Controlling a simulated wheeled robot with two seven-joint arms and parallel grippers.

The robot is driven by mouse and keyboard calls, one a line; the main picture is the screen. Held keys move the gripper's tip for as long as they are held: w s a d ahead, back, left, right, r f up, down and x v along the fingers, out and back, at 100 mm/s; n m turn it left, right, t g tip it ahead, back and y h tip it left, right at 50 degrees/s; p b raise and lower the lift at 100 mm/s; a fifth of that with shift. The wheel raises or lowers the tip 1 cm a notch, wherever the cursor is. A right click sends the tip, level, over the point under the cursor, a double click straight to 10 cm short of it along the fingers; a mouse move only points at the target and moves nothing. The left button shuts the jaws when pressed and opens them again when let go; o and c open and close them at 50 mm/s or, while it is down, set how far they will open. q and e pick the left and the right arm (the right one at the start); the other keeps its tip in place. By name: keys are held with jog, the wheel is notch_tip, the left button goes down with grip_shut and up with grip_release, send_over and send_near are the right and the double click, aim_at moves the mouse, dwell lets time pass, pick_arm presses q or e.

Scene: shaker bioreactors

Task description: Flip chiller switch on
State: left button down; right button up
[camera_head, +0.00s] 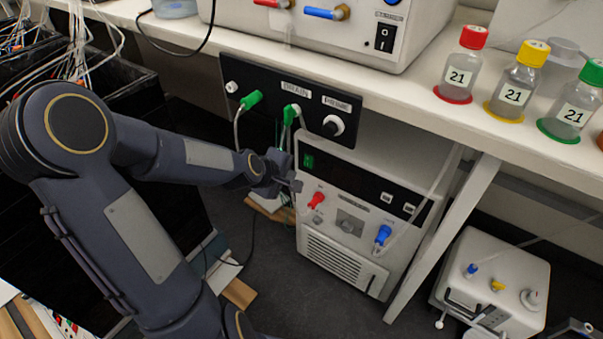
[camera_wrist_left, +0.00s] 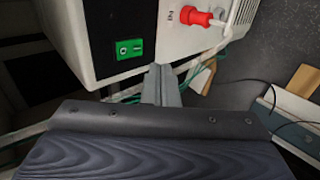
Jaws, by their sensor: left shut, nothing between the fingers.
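The chiller is the white box (camera_head: 345,250) with a black top panel, standing on the floor under the bench. Its green rocker switch (camera_head: 309,162) sits at the left end of the black panel. The switch also shows large in the left wrist view (camera_wrist_left: 129,49); I cannot tell which way it is set. My left gripper (camera_head: 296,185) is at the chiller's left front edge, just below and left of the switch. In the left wrist view its fingers (camera_wrist_left: 160,82) are closed together and empty, with their tips below and right of the switch, seemingly apart from it. My right gripper is out of view.
A red fitting (camera_head: 316,200) and a blue fitting (camera_head: 383,234) stick out of the chiller front. A black drain panel (camera_head: 290,98) with green plugs hangs above. A slanted white bench leg (camera_head: 443,238) stands to the right. Capped bottles line the bench.

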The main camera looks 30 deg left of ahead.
aim_at(308, 161)
pick_arm(q)
jog(key=shift+w+d+f, duration=0.1)
jog(key=shift+w+f, duration=0.25)
jog(key=shift+w, duration=0.6)
jog(key=shift+w+d+f, duration=0.1)
jog(key=shift+w+f, duration=0.25)
jog(key=shift+w, duration=0.6)
jog(key=shift+w+d+f, duration=0.1)
jog(key=shift+w+f, duration=0.25)
jog(key=shift+w, duration=0.6)
